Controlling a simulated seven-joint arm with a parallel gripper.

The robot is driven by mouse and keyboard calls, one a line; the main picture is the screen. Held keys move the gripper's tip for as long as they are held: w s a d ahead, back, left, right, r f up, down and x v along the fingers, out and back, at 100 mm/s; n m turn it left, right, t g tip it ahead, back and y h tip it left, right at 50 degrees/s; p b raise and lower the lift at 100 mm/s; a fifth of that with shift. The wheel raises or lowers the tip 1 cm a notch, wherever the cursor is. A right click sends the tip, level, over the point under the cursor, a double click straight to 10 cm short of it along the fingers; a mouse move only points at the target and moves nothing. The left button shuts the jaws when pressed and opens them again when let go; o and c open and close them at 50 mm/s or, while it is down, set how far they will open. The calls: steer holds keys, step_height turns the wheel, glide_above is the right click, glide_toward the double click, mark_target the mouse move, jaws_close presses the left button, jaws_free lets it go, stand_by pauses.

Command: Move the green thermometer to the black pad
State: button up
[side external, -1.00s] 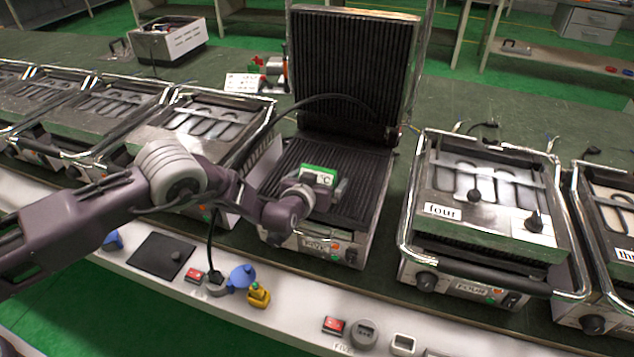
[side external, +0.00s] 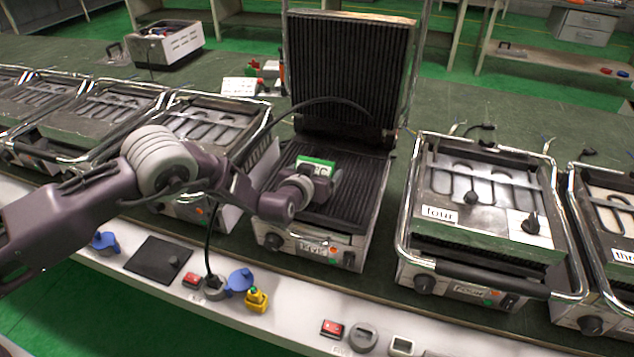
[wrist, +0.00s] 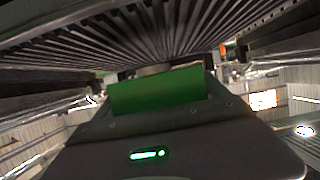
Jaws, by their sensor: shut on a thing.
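The green thermometer (side external: 316,162) is a small block with a green top, at the end of my arm above the ribbed lower plate of the open grill. My gripper (side external: 322,182) is shut on it. In the wrist view the thermometer (wrist: 158,90) shows as a green block just beyond the dark gripper body. The fingertips are mostly hidden there. The gap between thermometer and plate is hard to judge. The black pad (side external: 150,262) lies flat on the white front ledge, left of the grill. A small grey knob sits on its right part.
The open grill's lid (side external: 345,70) stands upright behind my gripper. A closed grill labelled four (side external: 488,200) is to the right, and several others are to the left. A red switch (side external: 192,280), blue plug (side external: 240,280) and yellow plug (side external: 256,298) sit right of the pad. A cable hangs nearby.

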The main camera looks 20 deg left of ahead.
step_height(320, 180, up, 7)
steer(key=s+f+m+h, duration=0.1)
steer(key=f, duration=0.1)
steer(key=s+a+f+m+h, duration=0.1)
steer(key=s+f+h, duration=0.1)
steer(key=s+a+f+m+g+h, duration=0.1)
steer(key=s+m, duration=0.1)
steer(key=shift+s+a+f+h, duration=0.15)
steer(key=shift+a+f+h, duration=0.05)
steer(key=shift+f+h, duration=0.2)
steer(key=s+a+f+m+g+h, duration=0.2)
steer(key=s+m+g+h, duration=0.5)
steer(key=s, duration=0.5)
steer(key=n+t+y, duration=0.7)
steer(key=n+y, duration=0.8)
steer(key=y, duration=0.2)
glide_above(156, 248)
step_height(156, 248, down, 13)
step_height(156, 248, down, 9)
steer(key=shift+f, duration=0.15)
steer(key=shift+f+n, duration=0.3)
steer(key=shift+f, duration=0.1)
